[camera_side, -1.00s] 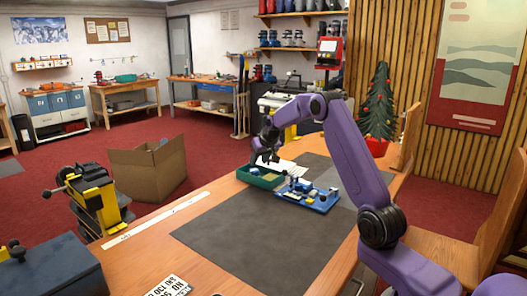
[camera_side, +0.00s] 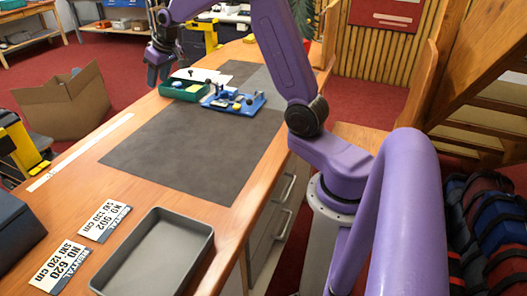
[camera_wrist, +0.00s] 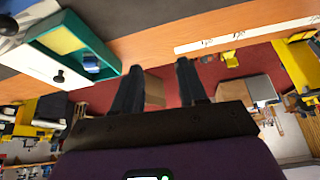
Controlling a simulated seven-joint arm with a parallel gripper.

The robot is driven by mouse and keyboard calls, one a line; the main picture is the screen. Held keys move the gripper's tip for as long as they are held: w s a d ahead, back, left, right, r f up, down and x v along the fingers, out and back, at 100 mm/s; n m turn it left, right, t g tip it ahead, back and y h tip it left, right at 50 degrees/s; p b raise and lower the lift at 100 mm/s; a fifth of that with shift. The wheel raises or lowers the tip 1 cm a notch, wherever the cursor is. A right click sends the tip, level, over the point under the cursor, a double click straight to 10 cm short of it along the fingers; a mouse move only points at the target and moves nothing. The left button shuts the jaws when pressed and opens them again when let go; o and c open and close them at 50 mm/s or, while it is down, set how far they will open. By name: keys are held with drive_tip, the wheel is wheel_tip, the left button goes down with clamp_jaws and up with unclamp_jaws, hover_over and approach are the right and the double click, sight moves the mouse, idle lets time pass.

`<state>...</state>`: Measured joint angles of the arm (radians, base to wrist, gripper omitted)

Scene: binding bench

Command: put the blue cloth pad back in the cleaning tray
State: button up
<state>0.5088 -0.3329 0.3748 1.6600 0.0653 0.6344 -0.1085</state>
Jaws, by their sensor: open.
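The green tray (camera_side: 184,96) stands on the far part of the bench and also shows in the wrist view (camera_wrist: 92,32). A small blue block-like thing (camera_wrist: 92,63), which looks like the blue cloth pad, lies inside it. A yellow piece (camera_wrist: 62,40) lies in the tray too. My gripper (camera_side: 157,76) is to the left of the tray in the side view, apart from it, near the bench's far-left edge. In the wrist view my gripper (camera_wrist: 158,76) has its fingers apart with nothing between them.
A blue board with knobs (camera_side: 232,102) sits beside the green tray, on the grey mat (camera_side: 195,145). An empty grey tray (camera_side: 155,255) and number cards (camera_side: 104,222) lie at the near end. An open cardboard box (camera_side: 62,105) stands on the floor beyond the bench.

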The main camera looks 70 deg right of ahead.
drive_tip(key=s+a+n+g+y, duration=0.25)
drive_tip(key=s+a+n, duration=0.35)
drive_tip(key=s+a, duration=1.2)
drive_tip(key=s+f+n+g+h, duration=0.1)
drive_tip(key=s+n, duration=0.3)
drive_tip(key=s, duration=0.8)
drive_tip(key=s+a+f+n+g, duration=0.1)
drive_tip(key=s+f+n, duration=0.1)
drive_tip(key=s, duration=1)
drive_tip(key=shift+a+f+n+g+h, duration=0.2)
drive_tip(key=shift+f+n+g+h, duration=0.2)
drive_tip(key=shift+n, duration=0.5)
drive_tip(key=shift+o, duration=0.3)
